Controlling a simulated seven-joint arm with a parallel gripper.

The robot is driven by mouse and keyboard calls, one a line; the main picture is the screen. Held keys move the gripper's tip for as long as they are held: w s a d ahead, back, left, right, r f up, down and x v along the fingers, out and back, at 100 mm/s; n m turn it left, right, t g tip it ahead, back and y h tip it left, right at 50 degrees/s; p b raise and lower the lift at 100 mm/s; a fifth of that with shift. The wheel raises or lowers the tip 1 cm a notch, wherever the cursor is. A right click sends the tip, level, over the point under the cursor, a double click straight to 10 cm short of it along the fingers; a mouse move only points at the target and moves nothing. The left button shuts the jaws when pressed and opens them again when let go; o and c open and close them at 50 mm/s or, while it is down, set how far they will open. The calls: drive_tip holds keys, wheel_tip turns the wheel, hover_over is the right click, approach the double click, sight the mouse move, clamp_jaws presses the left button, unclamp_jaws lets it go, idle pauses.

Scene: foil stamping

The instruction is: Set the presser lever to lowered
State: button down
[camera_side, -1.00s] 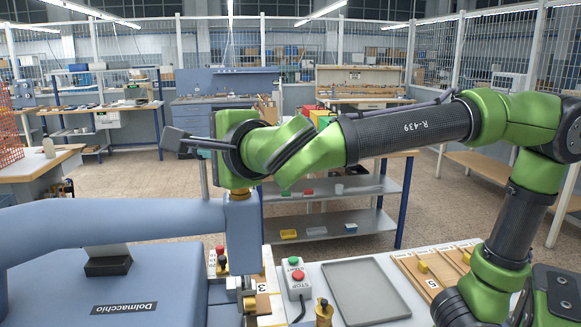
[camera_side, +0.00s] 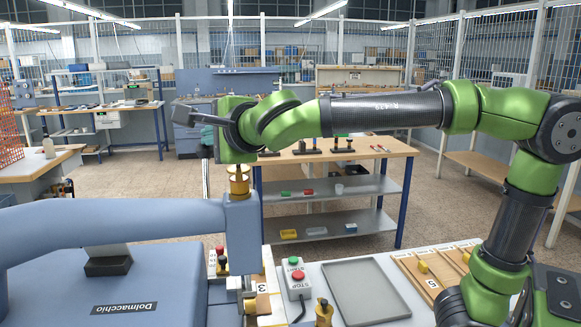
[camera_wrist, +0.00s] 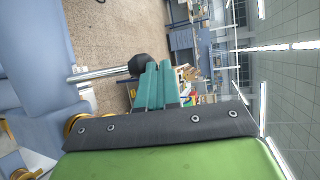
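The presser lever (camera_wrist: 98,75) shows in the wrist view as a metal rod with a black knob (camera_wrist: 140,64), standing up from the blue machine. My gripper's teal fingers (camera_wrist: 158,82) are together, with nothing seen between them.
The blue press arm (camera_side: 110,225) and body (camera_side: 150,290) fill the lower left. A start/stop box (camera_side: 296,278), a grey tray (camera_side: 366,292) and a wooden rack (camera_side: 432,268) are to the right. A bench (camera_side: 385,150) stands behind. The space above the tray is clear.

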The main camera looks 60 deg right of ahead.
drive_tip(key=shift+w+d+f, duration=0.25)
drive_tip(key=shift+d, duration=0.1)
drive_tip(key=s+a+r, duration=0.2)
drive_tip(key=s+r, duration=0.7)
drive_tip(key=s, duration=0.2)
drive_tip(key=shift+a+r, duration=0.15)
drive_tip(key=shift+a, duration=0.1)
drive_tip(key=shift+s, duration=0.1)
